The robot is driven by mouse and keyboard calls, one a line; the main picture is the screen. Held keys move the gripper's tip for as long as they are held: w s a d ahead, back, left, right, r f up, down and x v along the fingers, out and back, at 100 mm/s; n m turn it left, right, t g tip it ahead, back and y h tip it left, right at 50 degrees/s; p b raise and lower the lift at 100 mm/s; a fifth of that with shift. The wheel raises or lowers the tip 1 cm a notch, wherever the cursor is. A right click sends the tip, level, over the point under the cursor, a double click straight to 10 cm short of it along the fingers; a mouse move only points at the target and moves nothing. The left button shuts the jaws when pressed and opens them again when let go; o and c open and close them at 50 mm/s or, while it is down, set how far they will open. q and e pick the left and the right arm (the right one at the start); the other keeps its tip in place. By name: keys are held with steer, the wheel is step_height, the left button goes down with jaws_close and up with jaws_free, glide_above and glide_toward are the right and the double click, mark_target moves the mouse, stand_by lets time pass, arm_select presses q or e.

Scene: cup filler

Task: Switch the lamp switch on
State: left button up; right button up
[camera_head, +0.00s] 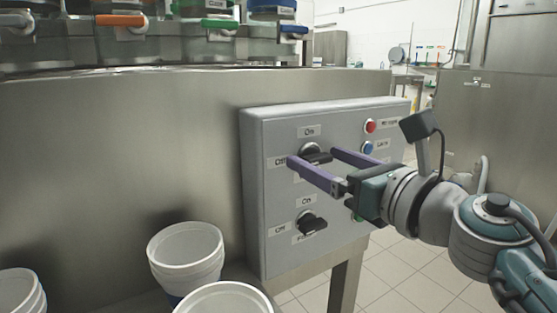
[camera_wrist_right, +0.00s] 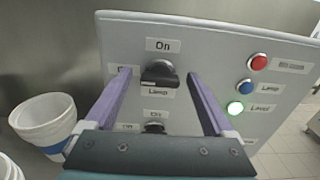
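The lamp switch is the upper black knob (camera_head: 316,154) on the grey control panel (camera_head: 262,195). It also shows in the right wrist view (camera_wrist_right: 160,74), with an "On" label above it and a "Lamp" label below. Its handle looks turned sideways, not up toward "On". My right gripper (camera_head: 313,156) is open, with its purple fingers on either side of the knob. In the wrist view the fingertips (camera_wrist_right: 158,74) stand left and right of the knob with gaps visible; contact cannot be seen. My left gripper is not in view.
A second black knob (camera_head: 312,222) sits lower on the panel. White buckets (camera_head: 186,246) stand at lower left. A steel wall (camera_head: 120,150) lies behind.

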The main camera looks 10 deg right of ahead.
steer(key=c, duration=1.3)
steer(key=shift+m, duration=0.3)
steer(key=m+p, duration=0.2)
steer(key=shift+r+m, duration=0.1)
steer(key=shift+m, duration=0.3)
steer(key=m+p, duration=0.1)
steer(key=m, duration=0.3)
steer(key=shift+d+m+p, duration=0.1)
steer(key=shift+m+p, duration=0.2)
steer(key=shift+m, duration=0.1)
steer(key=m+p, duration=0.1)
steer(key=m, duration=0.7)
steer(key=m+p, duration=0.1)
steer(key=shift+f, duration=0.25)
steer(key=shift+m, duration=0.5)
steer(key=o, duration=1.4)
